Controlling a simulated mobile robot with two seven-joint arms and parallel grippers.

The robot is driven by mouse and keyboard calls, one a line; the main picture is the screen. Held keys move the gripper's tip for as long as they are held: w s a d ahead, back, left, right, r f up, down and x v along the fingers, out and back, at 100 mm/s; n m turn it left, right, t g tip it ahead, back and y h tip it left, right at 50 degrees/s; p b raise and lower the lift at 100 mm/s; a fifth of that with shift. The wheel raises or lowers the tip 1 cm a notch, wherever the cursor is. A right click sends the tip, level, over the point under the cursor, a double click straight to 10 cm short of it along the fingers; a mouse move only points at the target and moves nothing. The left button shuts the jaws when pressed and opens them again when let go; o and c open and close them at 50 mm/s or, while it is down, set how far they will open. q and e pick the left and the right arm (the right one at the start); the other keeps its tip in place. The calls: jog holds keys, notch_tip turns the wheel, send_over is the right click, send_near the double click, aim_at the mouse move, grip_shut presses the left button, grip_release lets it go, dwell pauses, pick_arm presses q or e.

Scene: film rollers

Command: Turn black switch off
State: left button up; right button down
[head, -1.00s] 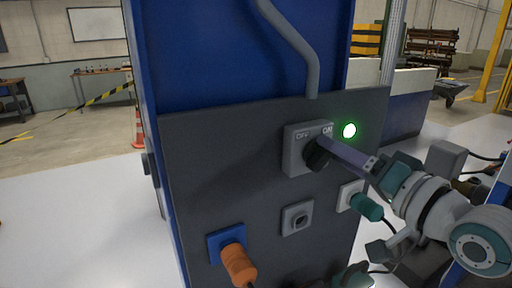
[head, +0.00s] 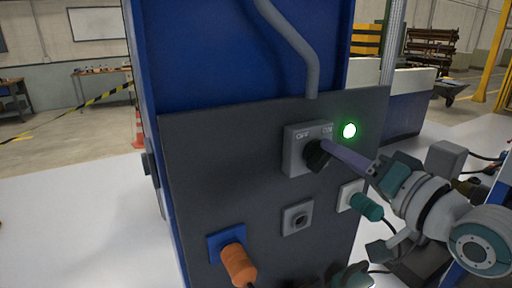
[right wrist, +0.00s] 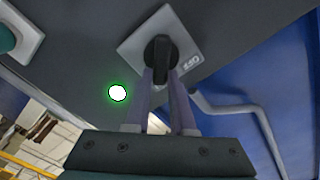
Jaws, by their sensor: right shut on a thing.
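The black switch knob (head: 316,156) sits on a grey switch box (head: 293,160) marked OFF at the left and ON at the right. A green light (head: 349,130) glows just right of the box. My right gripper (head: 325,150) reaches in from the right with its purple fingers shut on the knob. In the right wrist view, the knob (right wrist: 160,50) stands between the two fingertips (right wrist: 162,78), and the OFF mark shows beside it. The fingers partly cover the knob in the head view. My left gripper is not clearly in view.
Below the switch, the dark panel (head: 200,150) carries an orange plug (head: 238,265) in a blue socket, an empty grey socket (head: 297,218) and a teal plug (head: 366,206). A grey conduit (head: 300,50) runs above. The panel's left part is clear.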

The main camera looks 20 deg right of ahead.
jog(key=n, duration=0.3)
jog(key=a+n+p, duration=0.1)
jog(key=n, duration=0.2)
jog(key=n+p, duration=0.1)
jog(key=n, duration=0.2)
jog(key=shift+a+r, duration=0.2)
jog(key=shift+r, duration=0.1)
jog(key=n, duration=0.4)
jog(key=shift+s+a+f+n, duration=0.1)
jog(key=shift+a+n, duration=0.25)
jog(key=shift+n, duration=0.05)
jog(key=shift+a+f+n, duration=0.1)
jog(key=shift+a+n, duration=0.05)
jog(key=shift+n, duration=0.85)
jog(key=shift+a+f+n, duration=0.1)
jog(key=shift+n, duration=0.9)
jog(key=c, duration=0.8)
grip_release()
jog(key=shift+o, duration=0.2)
jog(key=shift+s+b, duration=0.15)
jog(key=shift+b, duration=0.15)
